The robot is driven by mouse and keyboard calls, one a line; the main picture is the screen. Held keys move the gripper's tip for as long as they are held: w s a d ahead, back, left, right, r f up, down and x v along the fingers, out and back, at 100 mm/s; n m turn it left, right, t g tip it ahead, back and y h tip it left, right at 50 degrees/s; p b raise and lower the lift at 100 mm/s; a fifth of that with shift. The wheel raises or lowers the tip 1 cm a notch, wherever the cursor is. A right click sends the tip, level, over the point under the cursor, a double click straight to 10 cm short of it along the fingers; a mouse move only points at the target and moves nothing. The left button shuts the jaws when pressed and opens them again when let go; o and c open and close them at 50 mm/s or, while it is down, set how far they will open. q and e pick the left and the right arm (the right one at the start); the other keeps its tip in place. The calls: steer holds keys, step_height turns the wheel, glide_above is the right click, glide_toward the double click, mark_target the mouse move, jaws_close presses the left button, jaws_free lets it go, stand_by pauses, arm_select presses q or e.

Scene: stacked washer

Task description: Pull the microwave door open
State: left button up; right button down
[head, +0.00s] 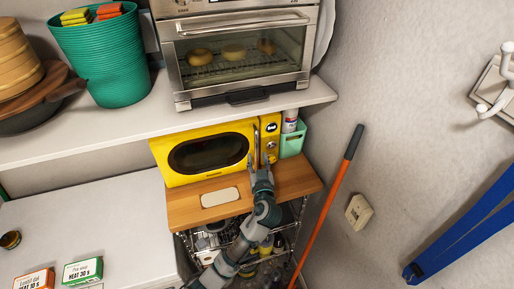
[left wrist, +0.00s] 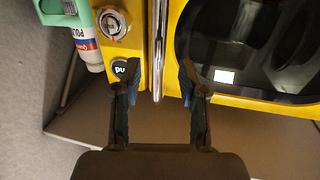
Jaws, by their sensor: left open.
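The yellow microwave (head: 180,179) stands on a wooden shelf top, its door with a dark oval window (head: 208,153) closed. Its upright metal door handle (head: 256,146) is on the door's right side, beside the control panel (head: 270,140). My left gripper (head: 260,163) is in front of the handle's lower part. In the left wrist view, the open fingers of my left gripper (left wrist: 160,75) stand on either side of the handle (left wrist: 158,45), with gaps on both sides. The picture is turned over there, with the panel (left wrist: 112,40) at left. My right gripper is not in view.
A toaster oven (head: 240,60) sits on the shelf above. A mint holder (head: 292,140) with a bottle stands right of the microwave. An orange-and-black pole (head: 330,200) leans at the right. The wooden top (head: 185,207) before the door holds a pale flat piece (head: 220,197).

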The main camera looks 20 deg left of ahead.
mark_target(257, 152)
arm_select(q)
steer(key=x, duration=0.4)
steer(key=shift+w+a+p, duration=0.15)
steer(key=shift+p, duration=0.15)
steer(key=shift+w, duration=0.4)
steer(key=shift+d, duration=0.25)
steer(key=c, duration=0.4)
steer(key=shift+a, duration=0.1)
jaws_close()
steer(key=shift+a, duration=0.1)
